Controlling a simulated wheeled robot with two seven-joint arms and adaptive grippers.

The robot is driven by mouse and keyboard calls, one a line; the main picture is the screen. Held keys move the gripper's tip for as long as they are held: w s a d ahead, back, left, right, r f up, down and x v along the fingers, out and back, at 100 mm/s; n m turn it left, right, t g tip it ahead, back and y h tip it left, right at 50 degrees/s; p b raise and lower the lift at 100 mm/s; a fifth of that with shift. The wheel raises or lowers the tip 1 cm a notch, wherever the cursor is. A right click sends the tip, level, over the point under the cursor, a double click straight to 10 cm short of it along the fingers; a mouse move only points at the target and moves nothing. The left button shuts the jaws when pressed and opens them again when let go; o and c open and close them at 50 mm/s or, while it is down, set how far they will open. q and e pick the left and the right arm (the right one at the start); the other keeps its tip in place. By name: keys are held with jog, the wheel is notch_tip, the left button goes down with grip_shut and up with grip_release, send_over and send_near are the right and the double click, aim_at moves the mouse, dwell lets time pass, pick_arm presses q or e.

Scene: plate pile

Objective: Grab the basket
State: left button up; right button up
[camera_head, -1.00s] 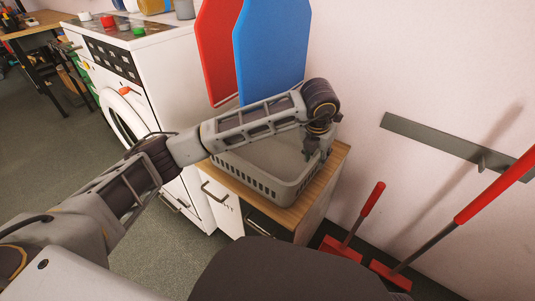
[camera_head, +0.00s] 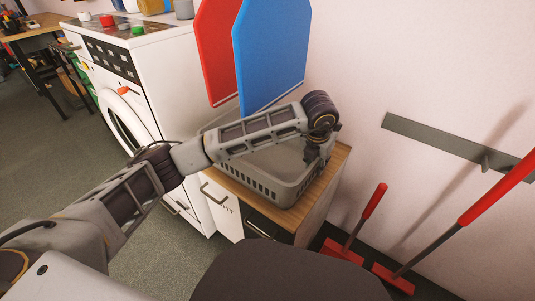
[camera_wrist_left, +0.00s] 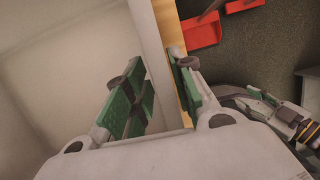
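The grey plastic basket (camera_head: 262,183) with slotted sides sits on the wooden top of a small cabinet. My left gripper (camera_head: 318,160) is at its right rim in the head view. In the left wrist view, the left gripper (camera_wrist_left: 160,95) is open, with its green-padded fingers either side of the basket wall (camera_wrist_left: 150,45). One finger is inside the basket and one outside; a gap shows between the inner finger and the wall. The basket looks empty where visible; my arm hides part of it. What looks like my right gripper (camera_wrist_left: 268,103) shows at the right edge, its fingers unclear.
The cabinet (camera_head: 318,200) has a wooden top. A white washing machine (camera_head: 165,85) stands to its left. Red and blue boards (camera_head: 270,50) are on the wall behind. A red dustpan (camera_head: 342,251) and a red-handled tool (camera_head: 500,185) stand to the right by the wall.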

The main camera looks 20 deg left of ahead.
pick_arm(q)
grip_shut()
jog(key=shift+r, duration=0.1)
pick_arm(e)
jog(key=shift+r, duration=0.1)
dwell(0.3)
